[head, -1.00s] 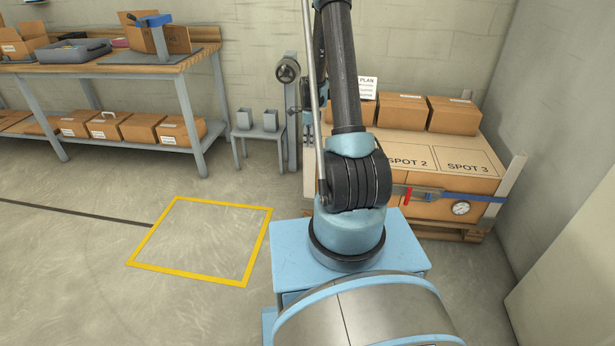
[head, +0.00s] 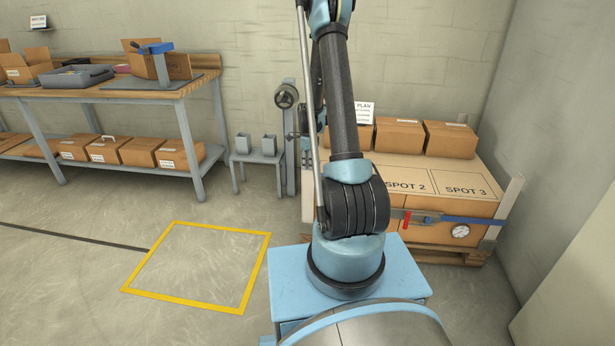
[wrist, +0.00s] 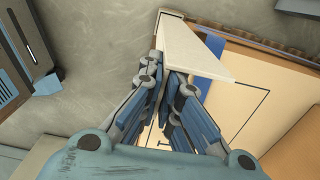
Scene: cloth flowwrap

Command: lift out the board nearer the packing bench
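A cream angle board (wrist: 198,50) stands at a corner of the strapped load in the wrist view. My gripper (wrist: 166,76) is at this board, with its fingertips close together around one flange. The fingers hide part of the board, and I cannot tell whether they press on it. In the head view my arm hides this board and my gripper. Another pale upright board (head: 507,205) stands at the load's right front corner. The packing bench (head: 110,90) is at the left.
The load (head: 440,178) sits on a wooden pallet, held by a blue strap (head: 465,220) with a red-handled buckle and a round gauge. Cartons (head: 398,134) stand on top. A small grey table (head: 257,160) is left of the load. The yellow floor square (head: 200,265) is empty.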

